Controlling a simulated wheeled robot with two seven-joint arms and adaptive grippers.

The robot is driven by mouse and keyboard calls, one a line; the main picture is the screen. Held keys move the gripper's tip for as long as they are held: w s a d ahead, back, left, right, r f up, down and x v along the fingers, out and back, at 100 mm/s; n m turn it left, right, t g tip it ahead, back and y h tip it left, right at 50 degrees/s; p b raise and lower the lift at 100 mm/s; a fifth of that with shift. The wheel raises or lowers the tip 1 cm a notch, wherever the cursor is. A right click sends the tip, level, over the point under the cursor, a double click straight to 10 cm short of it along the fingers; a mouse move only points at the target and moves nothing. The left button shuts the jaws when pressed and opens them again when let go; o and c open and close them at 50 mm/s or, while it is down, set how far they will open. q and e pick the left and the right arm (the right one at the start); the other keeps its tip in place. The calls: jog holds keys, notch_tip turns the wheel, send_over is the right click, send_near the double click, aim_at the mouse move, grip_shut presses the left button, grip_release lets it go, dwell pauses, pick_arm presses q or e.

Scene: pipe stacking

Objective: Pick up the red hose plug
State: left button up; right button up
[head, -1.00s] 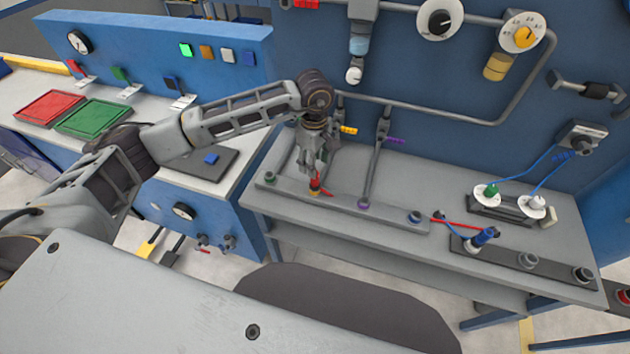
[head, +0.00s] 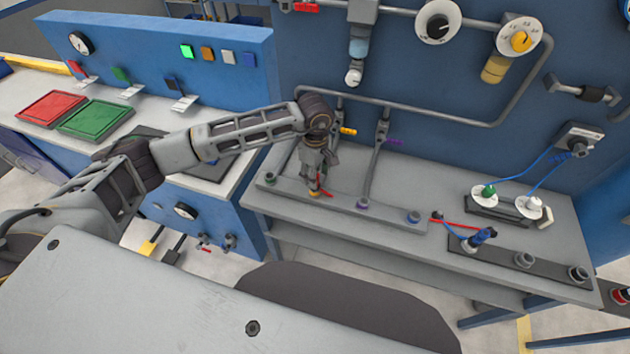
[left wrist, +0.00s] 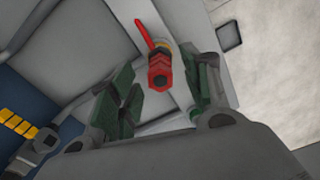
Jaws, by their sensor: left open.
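The red hose plug (left wrist: 158,72) stands upright in a fitting on the long grey bar, with a thin red handle sticking out to one side. In the head view only a little red of the plug (head: 313,186) shows below my left gripper (head: 315,178). That gripper is right above and around the plug. In the left wrist view its green-padded fingers (left wrist: 158,88) are open, with the plug's hexagonal top between them. I see no clear contact. My right gripper is not in view.
A grey vertical pipe (head: 375,165) stands close to the right of my left gripper.

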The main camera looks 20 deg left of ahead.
pick_arm(q)
jog(key=shift+f, duration=0.6)
jog(key=shift+c, duration=0.5)
grip_shut()
